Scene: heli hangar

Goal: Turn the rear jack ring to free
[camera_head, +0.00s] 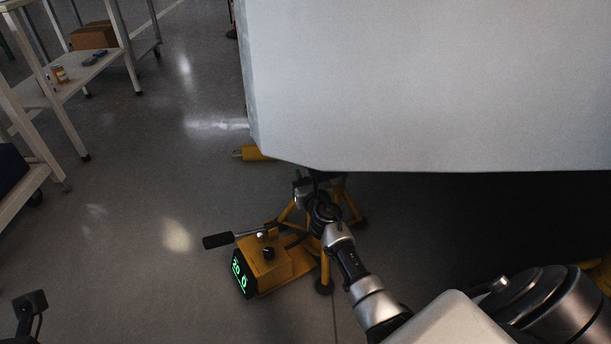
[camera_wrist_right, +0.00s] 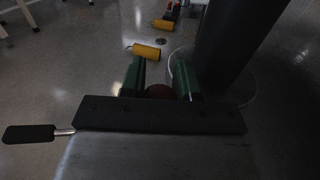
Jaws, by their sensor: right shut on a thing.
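The rear jack is a yellow tripod (camera_head: 326,272) with dark feet, standing under the pale hull. My right gripper (camera_head: 312,192) reaches down to the top of the jack, just below the hull's lower edge. In the right wrist view its two green fingers (camera_wrist_right: 161,82) are shut on a dark red rounded part, which I take to be a piece of the jack ring (camera_wrist_right: 160,91). A thick dark column (camera_wrist_right: 238,40) rises just right of the fingers. The rest of the ring and its marking are hidden.
A yellow pump box (camera_head: 266,262) with a green lit display and a black-gripped lever (camera_head: 218,240) sits left of the jack. The large pale hull (camera_head: 420,85) hangs low overhead. A shelf cart (camera_head: 70,92) stands far left. The floor between is clear.

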